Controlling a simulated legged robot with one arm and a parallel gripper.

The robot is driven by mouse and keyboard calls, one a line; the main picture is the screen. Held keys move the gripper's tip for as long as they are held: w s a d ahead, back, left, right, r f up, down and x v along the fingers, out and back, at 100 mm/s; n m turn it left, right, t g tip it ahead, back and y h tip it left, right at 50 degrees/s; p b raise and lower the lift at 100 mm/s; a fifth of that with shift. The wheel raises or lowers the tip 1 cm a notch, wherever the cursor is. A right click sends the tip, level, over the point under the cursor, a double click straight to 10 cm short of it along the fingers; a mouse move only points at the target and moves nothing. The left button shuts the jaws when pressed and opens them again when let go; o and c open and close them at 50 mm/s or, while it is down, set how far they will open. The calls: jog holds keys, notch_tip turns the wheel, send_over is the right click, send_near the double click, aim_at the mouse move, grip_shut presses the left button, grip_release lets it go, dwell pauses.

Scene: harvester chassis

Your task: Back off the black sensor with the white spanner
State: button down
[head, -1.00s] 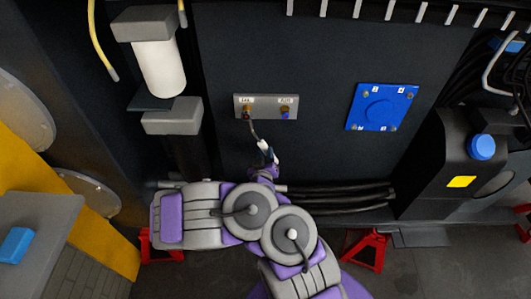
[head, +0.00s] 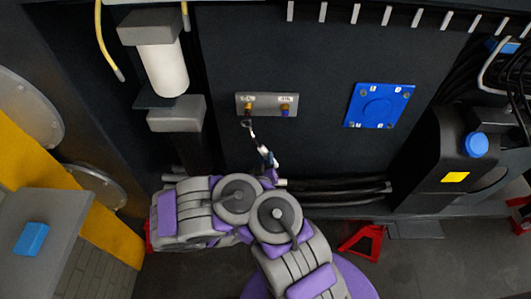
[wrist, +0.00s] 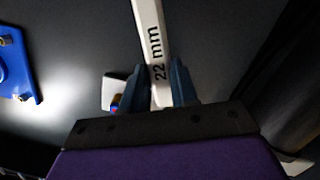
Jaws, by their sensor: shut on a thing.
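A small grey plate (head: 288,98) on the dark chassis wall carries two brass fittings. The left fitting (head: 248,105) has a dark end, which seems to be the black sensor; the right fitting (head: 285,108) has a blue end. My gripper (head: 268,174) is shut on the white spanner (head: 263,150), below the plate. The spanner's dark head (head: 247,123) is just under the left fitting; I cannot tell whether they touch. In the wrist view the spanner handle (wrist: 148,20), marked "22 mm", stands between the dark blue fingers (wrist: 160,85).
A blue square panel (head: 379,105) is on the wall to the right. A white cylinder (head: 165,68) hangs at the left. Dark pipes (head: 335,193) run low along the wall. A black tank with a blue cap (head: 475,145) is at the right. A red stand (head: 363,240) is on the floor.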

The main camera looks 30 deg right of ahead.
jog(key=f+p+v, duration=0.1)
jog(key=p+v, duration=0.2)
jog(key=v, duration=0.3)
jog(key=shift+s+r+p, duration=0.2)
jog(key=shift+s+p, duration=0.05)
jog(key=shift+p, duration=0.05)
jog(key=shift+w+d, duration=0.15)
dwell(1.0)
